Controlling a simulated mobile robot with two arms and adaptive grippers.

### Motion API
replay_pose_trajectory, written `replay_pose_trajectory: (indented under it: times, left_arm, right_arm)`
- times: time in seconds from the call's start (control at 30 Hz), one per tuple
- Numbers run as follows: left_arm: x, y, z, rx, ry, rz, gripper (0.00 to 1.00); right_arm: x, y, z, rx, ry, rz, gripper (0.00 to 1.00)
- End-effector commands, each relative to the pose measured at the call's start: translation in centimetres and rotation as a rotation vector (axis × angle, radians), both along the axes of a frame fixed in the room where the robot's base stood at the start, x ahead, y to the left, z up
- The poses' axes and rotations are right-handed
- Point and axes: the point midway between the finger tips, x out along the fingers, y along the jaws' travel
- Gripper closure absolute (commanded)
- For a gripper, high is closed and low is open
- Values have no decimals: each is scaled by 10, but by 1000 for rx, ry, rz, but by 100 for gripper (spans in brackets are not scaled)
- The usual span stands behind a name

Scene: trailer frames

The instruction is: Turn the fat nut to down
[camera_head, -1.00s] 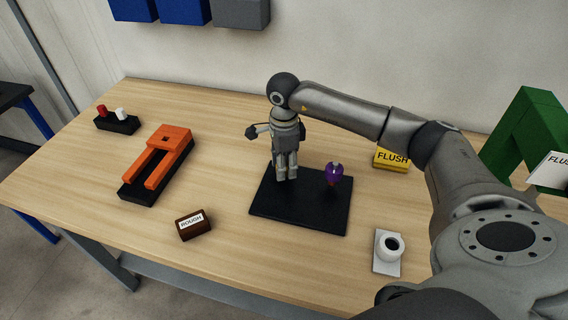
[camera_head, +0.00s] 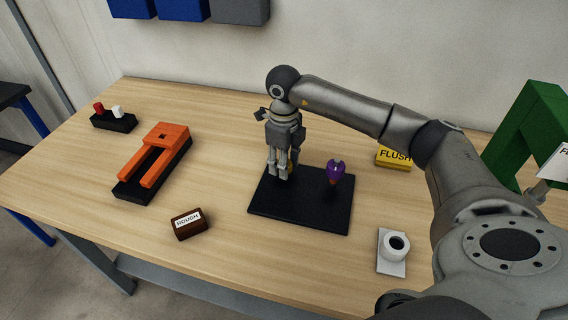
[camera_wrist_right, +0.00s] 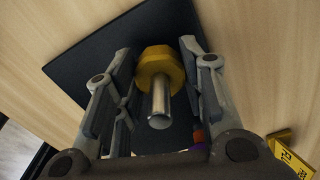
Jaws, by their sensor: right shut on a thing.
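A thick yellow hex nut (camera_wrist_right: 158,68) sits around a shiny metal post (camera_wrist_right: 160,105) in the right wrist view. The post rises from a black square plate (camera_head: 300,212) on the table. My right gripper (camera_head: 280,176) points down over the plate's back left, its fingers shut on the yellow nut's sides; it also shows in the right wrist view (camera_wrist_right: 155,85). In the head view the fingers hide most of the nut. A purple piece (camera_head: 336,169) with an orange-red lower part stands to the right on the same plate. My left gripper is not in view.
An orange forked block (camera_head: 163,137) on a black base lies left, with a brown ROUGH block (camera_head: 188,224) in front. A yellow FLUSH block (camera_head: 394,160), a white ring piece (camera_head: 393,254) and a green frame (camera_head: 540,120) are on the right.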

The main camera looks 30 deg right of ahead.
Motion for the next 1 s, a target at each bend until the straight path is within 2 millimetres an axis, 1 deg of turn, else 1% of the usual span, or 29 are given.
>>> replay_pose_trajectory:
  times: [0.2,0.5,0.7,1.0]
  left_arm:
    - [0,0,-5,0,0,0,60]
    - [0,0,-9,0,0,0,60]
    - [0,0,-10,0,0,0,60]
    - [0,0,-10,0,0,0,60]
  right_arm:
    - [1,-1,2,-1,-6,-202,86]
    - [2,-1,3,-1,-7,-435,86]
    - [2,-1,4,1,-8,-533,86]
    - [3,-1,5,2,-11,-595,86]
